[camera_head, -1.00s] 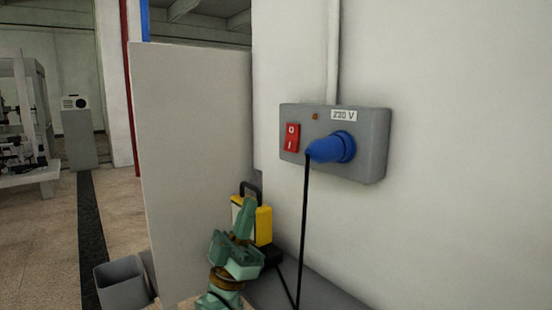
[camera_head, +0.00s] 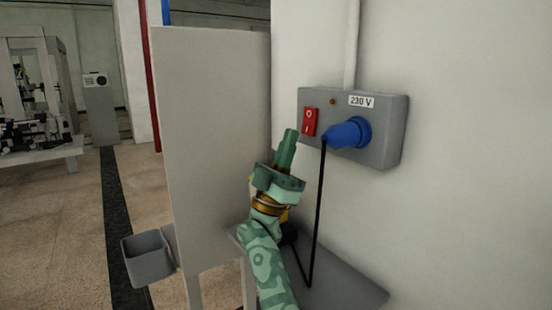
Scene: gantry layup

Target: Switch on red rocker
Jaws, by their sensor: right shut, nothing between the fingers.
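The red rocker (camera_head: 309,122) sits at the left end of a grey wall box (camera_head: 389,143), marked O at its top and I at its bottom. A small dull orange lamp (camera_head: 332,101) and a 230 V label are above it. A blue plug (camera_head: 349,134) is in the box, with a black cord hanging down. My right gripper (camera_head: 291,131) is shut and empty, its tip pointing up just left of and below the rocker. They look apart in the picture, but I cannot judge the depth gap. My left gripper is not in view.
A pale upright panel (camera_head: 212,140) stands left of the wall. A grey bin (camera_head: 147,259) is beside it. A grey shelf (camera_head: 345,288) lies below the box, and the black cord (camera_head: 318,220) hangs close to my right arm.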

